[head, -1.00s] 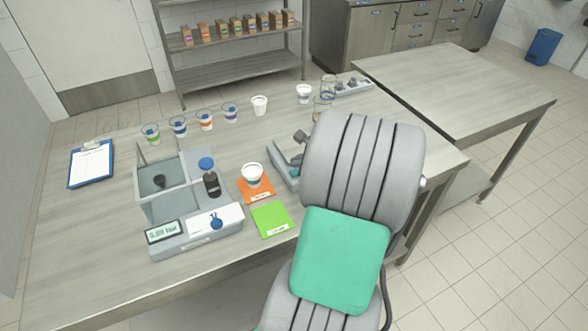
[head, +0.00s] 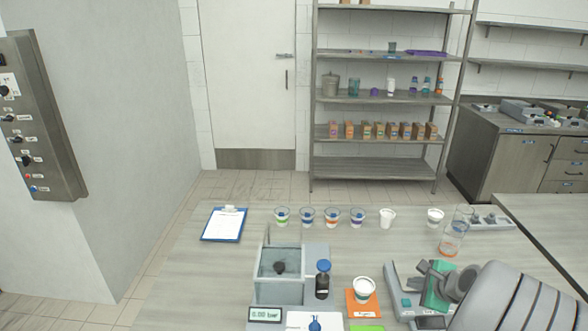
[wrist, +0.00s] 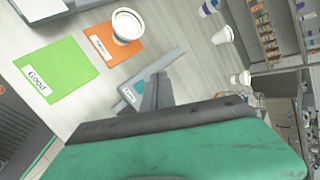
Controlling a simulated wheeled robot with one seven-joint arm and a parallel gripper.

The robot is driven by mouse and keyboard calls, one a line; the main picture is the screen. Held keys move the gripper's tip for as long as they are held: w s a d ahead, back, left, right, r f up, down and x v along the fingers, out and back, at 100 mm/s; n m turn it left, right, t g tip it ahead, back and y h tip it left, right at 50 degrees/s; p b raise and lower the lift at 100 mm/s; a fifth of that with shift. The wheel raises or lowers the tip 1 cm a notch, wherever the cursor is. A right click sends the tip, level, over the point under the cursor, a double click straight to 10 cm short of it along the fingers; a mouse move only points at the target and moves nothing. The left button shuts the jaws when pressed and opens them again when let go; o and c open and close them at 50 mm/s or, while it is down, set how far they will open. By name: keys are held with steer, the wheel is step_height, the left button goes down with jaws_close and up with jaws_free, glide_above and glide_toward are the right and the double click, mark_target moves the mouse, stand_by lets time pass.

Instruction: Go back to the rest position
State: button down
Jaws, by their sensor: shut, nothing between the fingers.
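My gripper (wrist: 154,92) shows in the wrist view as two grey fingers side by side with no gap, holding nothing. Its green and dark grey hand fills the lower part of that view. In the head view my gripper (head: 426,268) is at the lower right, in front of my large grey arm links, over or beside a grey tray (head: 401,303). I cannot tell its height above the tray. A white cup (head: 364,287) stands on an orange card (head: 361,310) to the left of the tray. The cup also shows in the wrist view (wrist: 127,25), apart from my fingers.
A green card (wrist: 60,72) marked "Good" lies beside the orange one. A scale (head: 265,313) with a clear-walled box and a blue-capped bottle (head: 322,280) stand to the left. Several cups line the table's back, beside a clipboard (head: 224,224). A shelf rack (head: 380,170) stands behind.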

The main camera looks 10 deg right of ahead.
steer(key=s+a+f+n+g, duration=0.1)
steer(key=s+f+n, duration=0.1)
steer(key=s+n, duration=0.1)
steer(key=s+a+f+n+g+y, duration=0.1)
steer(key=s+f+n+g, duration=0.1)
steer(key=s+f+n, duration=0.1)
steer(key=s+a+f+n+g, duration=0.1)
steer(key=s+f+n, duration=0.1)
steer(key=s+n, duration=0.1)
steer(key=shift+s+a+f+g, duration=0.15)
steer(key=shift+s+a+g, duration=0.05)
steer(key=shift+s, duration=0.2)
steer(key=shift+s+a+f+g, duration=0.1)
steer(key=shift+s+a+g, duration=0.1)
steer(key=shift+s, duration=0.2)
steer(key=s+a+r+n+g, duration=0.4)
steer(key=s+a+r+n, duration=0.25)
steer(key=a, duration=0.25)
steer(key=w+a+r+n+t, duration=0.2)
steer(key=w+a+r+n, duration=0.2)
steer(key=a, duration=0.4)
steer(key=w+a+r+n+t, duration=0.2)
steer(key=w+a+r+n, duration=0.2)
steer(key=a, duration=0.4)
steer(key=shift+w+a+r+h, duration=0.25)
steer(key=shift+w+r+h, duration=0.15)
steer(key=shift+r, duration=0.35)
steer(key=shift+s+n, duration=0.1)
steer(key=shift+n, duration=0.15)
